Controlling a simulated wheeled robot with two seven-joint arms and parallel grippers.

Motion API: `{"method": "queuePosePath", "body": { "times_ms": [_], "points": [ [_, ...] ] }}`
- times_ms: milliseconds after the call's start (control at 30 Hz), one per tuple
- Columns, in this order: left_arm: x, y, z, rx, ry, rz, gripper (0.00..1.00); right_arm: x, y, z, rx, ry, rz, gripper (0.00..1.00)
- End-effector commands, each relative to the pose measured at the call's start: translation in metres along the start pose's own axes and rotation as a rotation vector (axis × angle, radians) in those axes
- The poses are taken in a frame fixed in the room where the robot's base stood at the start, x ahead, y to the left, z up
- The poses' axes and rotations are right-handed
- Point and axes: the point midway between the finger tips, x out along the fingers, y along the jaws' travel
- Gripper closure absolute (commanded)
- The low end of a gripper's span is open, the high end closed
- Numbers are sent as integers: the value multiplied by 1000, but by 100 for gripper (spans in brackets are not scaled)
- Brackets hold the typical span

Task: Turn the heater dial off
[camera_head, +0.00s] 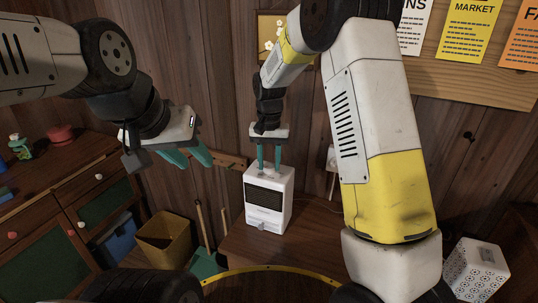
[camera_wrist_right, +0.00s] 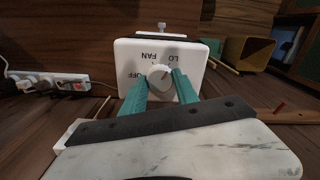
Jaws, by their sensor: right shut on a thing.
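The white heater (camera_head: 282,204) stands upright on a wooden surface, its dark grille facing forward. In the right wrist view, the top panel (camera_wrist_right: 196,62) carries the upside-down words OFF on the left, FAN at the top and LO on the right. The round grey dial (camera_wrist_right: 159,80) has a small mark on its upper right side, roughly between FAN and LO; the exact setting is hard to read. My right gripper (camera_head: 268,168) points down onto the heater's top, its teal fingers shut on the dial's sides. My left gripper (camera_head: 196,163) is open and empty, left of the heater and apart from it.
A yellow bin (camera_head: 168,238) and a green dustpan (camera_head: 203,264) stand left of the heater. A cabinet (camera_head: 85,205) is at the far left. A patterned white box (camera_head: 474,272) is at lower right. A power strip (camera_wrist_right: 52,83) lies beside the heater.

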Motion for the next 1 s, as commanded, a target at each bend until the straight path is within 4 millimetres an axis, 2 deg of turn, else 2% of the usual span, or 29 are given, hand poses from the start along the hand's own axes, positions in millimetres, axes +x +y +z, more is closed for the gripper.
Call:
{"method": "queuePosePath", "body": {
  "times_ms": [1000],
  "points": [
    [0,0,0,0,0,0,64,-1,0,-1,-965,4,0,100]
  ]
}}
